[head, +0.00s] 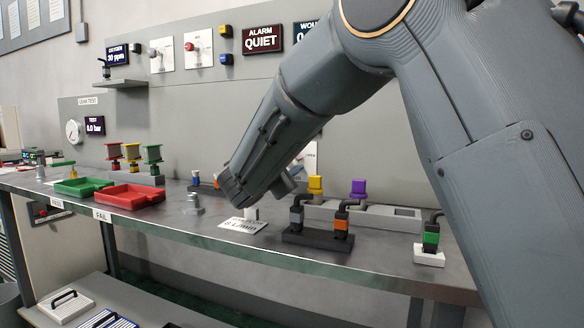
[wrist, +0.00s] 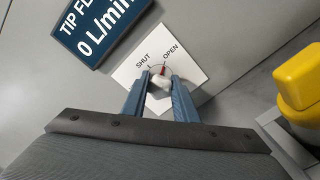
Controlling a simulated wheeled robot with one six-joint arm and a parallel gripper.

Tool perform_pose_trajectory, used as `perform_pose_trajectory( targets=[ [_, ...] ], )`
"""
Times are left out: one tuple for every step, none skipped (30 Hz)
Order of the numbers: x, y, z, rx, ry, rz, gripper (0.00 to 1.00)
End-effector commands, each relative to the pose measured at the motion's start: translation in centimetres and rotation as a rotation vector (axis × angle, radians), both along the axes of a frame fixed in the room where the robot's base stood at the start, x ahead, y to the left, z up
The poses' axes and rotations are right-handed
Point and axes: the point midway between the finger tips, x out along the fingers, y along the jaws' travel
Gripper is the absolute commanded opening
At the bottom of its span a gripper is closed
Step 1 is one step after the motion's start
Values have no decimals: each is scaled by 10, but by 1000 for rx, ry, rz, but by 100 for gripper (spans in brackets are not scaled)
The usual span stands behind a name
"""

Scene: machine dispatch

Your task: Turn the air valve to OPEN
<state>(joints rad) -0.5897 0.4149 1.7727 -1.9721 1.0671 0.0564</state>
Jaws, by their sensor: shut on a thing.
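The air valve's white plate (wrist: 190,68) is on the grey wall in the wrist view, printed SHUT on the left and OPEN on the right. Its small white knob (wrist: 160,82) carries a red pointer (wrist: 163,70), which points up between the two words, closer to OPEN. My gripper (wrist: 159,84) is shut on the knob, with one blue-grey finger on each side of it. In the head view my arm hides the knob and the fingertips. A sliver of white plate (head: 311,154) shows beside my arm there.
A dark TIP FLOW display (wrist: 98,28) reading 0 L/min is beside the valve plate. A yellow part (wrist: 300,78) stands close on the right. On the bench are a black stand (head: 318,242), a red tray (head: 128,203) and a green tray (head: 82,190).

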Motion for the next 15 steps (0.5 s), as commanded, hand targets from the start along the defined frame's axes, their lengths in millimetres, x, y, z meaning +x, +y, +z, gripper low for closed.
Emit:
perform_pose_trajectory(
  targets=[
    [0,0,-1,1,0,-1,4],
    [0,0,-1,1,0,-1,4],
    [0,0,0,1,0,-1,4],
    [0,0,0,1,0,-1,4],
    [0,0,0,1,0,-1,4],
    [0,0,0,1,0,-1,4],
    [0,0,0,1,0,-1,4],
    [0,0,0,1,0,-1,28],
    [0,0,0,1,0,-1,35],
    [0,0,0,0,1,-1,40],
    [0,0,0,0,1,-1,45],
    [0,0,0,0,1,-1,45],
    [0,0,0,0,1,-1,45],
    [0,0,0,0,1,-1,45],
    [0,0,0,0,1,-1,45]
  ],
)
